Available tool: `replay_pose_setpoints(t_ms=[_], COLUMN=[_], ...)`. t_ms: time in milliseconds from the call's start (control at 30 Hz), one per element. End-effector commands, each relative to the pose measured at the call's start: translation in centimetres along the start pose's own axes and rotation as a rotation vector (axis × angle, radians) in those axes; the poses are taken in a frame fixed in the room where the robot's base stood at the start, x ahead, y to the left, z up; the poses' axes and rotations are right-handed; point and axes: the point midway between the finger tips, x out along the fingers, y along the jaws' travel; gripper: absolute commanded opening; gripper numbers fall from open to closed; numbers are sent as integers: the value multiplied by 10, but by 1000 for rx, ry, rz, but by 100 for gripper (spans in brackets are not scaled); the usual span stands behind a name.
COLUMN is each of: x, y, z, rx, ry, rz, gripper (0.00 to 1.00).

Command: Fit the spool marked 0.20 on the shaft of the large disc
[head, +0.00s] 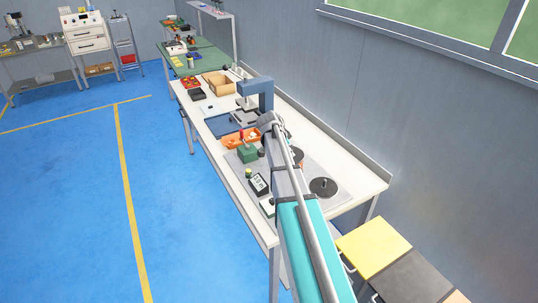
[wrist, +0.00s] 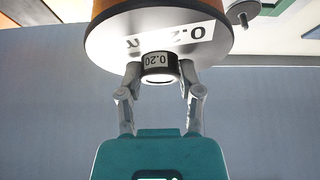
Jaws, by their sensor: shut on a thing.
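In the wrist view my gripper (wrist: 160,72) is shut on the small hub of a spool (wrist: 120,38). The hub carries a label reading 0.20. The spool's wide grey flange has a larger, partly cut-off label, and orange-brown winding shows beyond it at the top edge. The spool is clear of the bench. In the head view the large dark disc (head: 323,187) lies flat on the bench's near end, with a short shaft at its middle. My arm hides my gripper and most of the spool there. A disc with a shaft (wrist: 242,13) shows at the wrist view's top right; I cannot tell which one.
A smaller dark disc (head: 297,155) is partly behind my arm. A wall runs behind.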

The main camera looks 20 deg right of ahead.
Motion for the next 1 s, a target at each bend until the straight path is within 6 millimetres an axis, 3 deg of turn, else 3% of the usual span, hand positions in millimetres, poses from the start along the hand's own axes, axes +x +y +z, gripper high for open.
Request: replay_pose_setpoints(t_ms=[300, 600, 1000], x=[39, 70, 84], y=[30, 61, 78], z=[-59, -104, -126], rx=[87, 158, 193], ry=[3, 3, 3], rz=[51, 91, 111], gripper=[0, 0, 0])
